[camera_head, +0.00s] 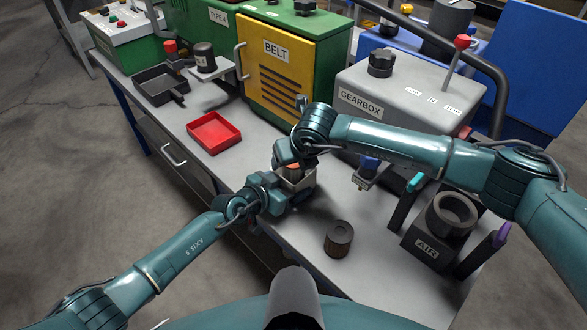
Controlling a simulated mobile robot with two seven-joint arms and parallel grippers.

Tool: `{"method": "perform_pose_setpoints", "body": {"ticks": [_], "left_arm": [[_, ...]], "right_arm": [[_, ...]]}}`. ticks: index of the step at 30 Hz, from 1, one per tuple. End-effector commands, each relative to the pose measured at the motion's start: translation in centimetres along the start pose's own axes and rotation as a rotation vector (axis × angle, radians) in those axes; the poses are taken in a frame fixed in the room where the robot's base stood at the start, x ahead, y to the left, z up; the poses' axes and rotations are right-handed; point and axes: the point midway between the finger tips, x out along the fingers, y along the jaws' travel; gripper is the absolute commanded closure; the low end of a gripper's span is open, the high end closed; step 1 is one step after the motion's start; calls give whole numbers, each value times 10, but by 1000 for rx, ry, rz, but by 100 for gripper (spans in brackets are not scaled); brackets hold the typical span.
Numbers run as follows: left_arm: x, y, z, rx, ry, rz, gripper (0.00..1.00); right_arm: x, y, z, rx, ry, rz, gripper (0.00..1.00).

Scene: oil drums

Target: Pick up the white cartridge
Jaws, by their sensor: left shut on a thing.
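No clearly white cartridge shows in the head view. My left gripper (290,192) is over the bench, shut on a small pale grey, box-like part (308,181), whose shape is mostly hidden by the fingers. An orange-red piece (292,172) shows at this part's top. My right gripper (286,153) comes down just above and behind it; its fingers are largely hidden and I cannot tell if they touch anything.
A red tray (213,133) lies empty on the bench at left, by a black tray (160,85). A black housing marked AIR (430,243) stands right. The grey gearbox (410,100) and yellow BELT door (275,75) close off the back. The bench's front middle is mostly clear.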

Motion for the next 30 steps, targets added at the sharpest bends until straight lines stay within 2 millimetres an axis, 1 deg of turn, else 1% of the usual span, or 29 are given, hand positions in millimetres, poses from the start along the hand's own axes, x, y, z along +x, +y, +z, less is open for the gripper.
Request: {"method": "perform_pose_setpoints", "body": {"ticks": [3,8,11,26,27,30], "left_arm": [[0,0,0,0,0,0,44],[0,0,0,0,0,0,44],[0,0,0,0,0,0,44],[0,0,0,0,0,0,44],[0,0,0,0,0,0,44],[0,0,0,0,0,0,44]], "right_arm": [[5,0,0,0,0,0,25],[5,0,0,0,0,0,25],[4,0,0,0,0,0,31],[4,0,0,0,-1,0,72],[4,0,0,0,-1,0,74],[4,0,1,0,-1,0,74]]}}
